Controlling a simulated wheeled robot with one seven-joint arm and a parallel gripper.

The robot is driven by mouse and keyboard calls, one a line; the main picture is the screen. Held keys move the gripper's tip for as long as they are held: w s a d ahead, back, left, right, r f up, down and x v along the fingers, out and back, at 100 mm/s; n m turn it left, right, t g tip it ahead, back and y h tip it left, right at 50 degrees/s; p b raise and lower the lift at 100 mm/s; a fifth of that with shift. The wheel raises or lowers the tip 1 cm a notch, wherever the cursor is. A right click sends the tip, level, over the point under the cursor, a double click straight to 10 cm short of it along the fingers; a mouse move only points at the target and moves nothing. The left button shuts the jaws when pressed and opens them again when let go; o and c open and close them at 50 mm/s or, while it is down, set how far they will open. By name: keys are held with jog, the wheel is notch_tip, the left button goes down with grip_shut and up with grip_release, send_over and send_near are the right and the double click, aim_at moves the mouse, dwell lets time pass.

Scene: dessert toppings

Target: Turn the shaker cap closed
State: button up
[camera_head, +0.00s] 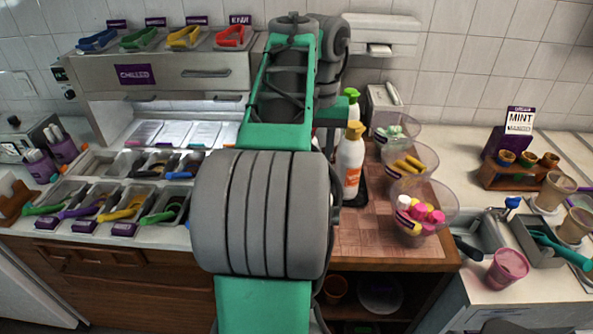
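My green and grey arm covers the middle of the view, and I cannot make out my gripper's fingers. No shaker can be named with certainty. A white bottle with a yellow cap (350,166) stands upright just right of my arm, its left side close to the arm's outline. A green-topped bottle (352,96) stands behind it, mostly hidden. Whether either cap is open or closed cannot be told.
Clear bowls of toppings (446,228) stand right of the bottles on a brown tiled board (365,238). A pink cup (507,268) is at right. Topping bins (128,207) with coloured-handled scoops fill the left counter, below a chilled cabinet (190,75).

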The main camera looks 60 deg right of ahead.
notch_tip(320, 180, down, 8)
jog(key=b, duration=0.6)
jog(key=shift+s, duration=0.1)
jog(key=shift+r, duration=0.1)
jog(key=shift+c, duration=0.5)
grip_shut()
